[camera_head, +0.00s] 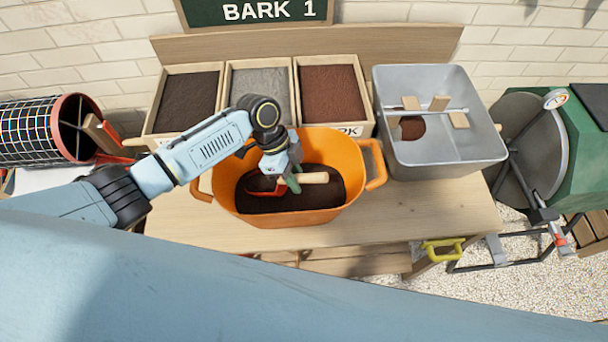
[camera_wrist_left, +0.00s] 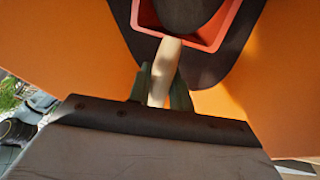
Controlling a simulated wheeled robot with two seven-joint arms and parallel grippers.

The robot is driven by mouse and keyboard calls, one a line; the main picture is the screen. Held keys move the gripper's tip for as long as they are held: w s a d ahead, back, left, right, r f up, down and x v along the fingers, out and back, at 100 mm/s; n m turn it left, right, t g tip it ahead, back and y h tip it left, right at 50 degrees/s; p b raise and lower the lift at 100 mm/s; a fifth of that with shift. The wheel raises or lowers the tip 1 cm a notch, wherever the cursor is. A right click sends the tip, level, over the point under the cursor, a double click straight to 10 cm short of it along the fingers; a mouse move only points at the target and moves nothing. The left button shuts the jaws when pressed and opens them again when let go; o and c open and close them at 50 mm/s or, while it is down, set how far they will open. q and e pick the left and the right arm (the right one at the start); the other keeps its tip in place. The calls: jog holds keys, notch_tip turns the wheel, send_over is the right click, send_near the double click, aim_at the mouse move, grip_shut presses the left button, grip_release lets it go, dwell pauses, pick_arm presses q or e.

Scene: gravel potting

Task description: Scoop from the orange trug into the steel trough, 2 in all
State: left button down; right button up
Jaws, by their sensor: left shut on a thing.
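The orange trug (camera_head: 318,215) stands on the bench with dark soil in it. My left gripper (camera_head: 293,181) is inside its mouth, shut on the wooden handle of a red scoop (camera_head: 262,190). In the left wrist view the left gripper (camera_wrist_left: 163,88) grips the scoop's pale handle, and the red scoop pan (camera_wrist_left: 222,34) holds a dark heap over the soil. The orange trug wall (camera_wrist_left: 285,85) surrounds it there. The steel trough (camera_head: 450,152) stands right of the trug, with a little brown material in its bottom. My right gripper is not in view.
Wooden bins of dark soil (camera_head: 187,100), grey gravel (camera_head: 262,82) and reddish bark (camera_head: 330,92) stand behind the trug. A bar with wooden pieces (camera_head: 438,104) spans the trough. A mesh drum (camera_head: 45,130) is at left, a green machine (camera_head: 570,150) at right.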

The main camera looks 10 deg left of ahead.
pick_arm(q)
jog(key=shift+a+f, duration=0.15)
jog(key=shift+a, duration=0.25)
jog(key=shift+y+p, duration=0.4)
jog(key=r+y+p, duration=0.1)
jog(key=p, duration=0.1)
jog(key=r+y+p, duration=0.1)
jog(key=y+p, duration=0.1)
jog(key=shift+d+r, duration=0.1)
jog(key=shift+d, duration=0.25)
jog(key=shift+y, duration=0.3)
jog(key=r+p, duration=0.3)
jog(key=d+r+p, duration=0.1)
jog(key=r+p, duration=0.1)
jog(key=shift+r, duration=0.1)
jog(key=shift+d+r+n, duration=0.1)
jog(key=shift+r+n, duration=0.2)
jog(key=shift+r, duration=0.25)
notch_tip(320, 180, up, 7)
jog(key=d+y, duration=0.1)
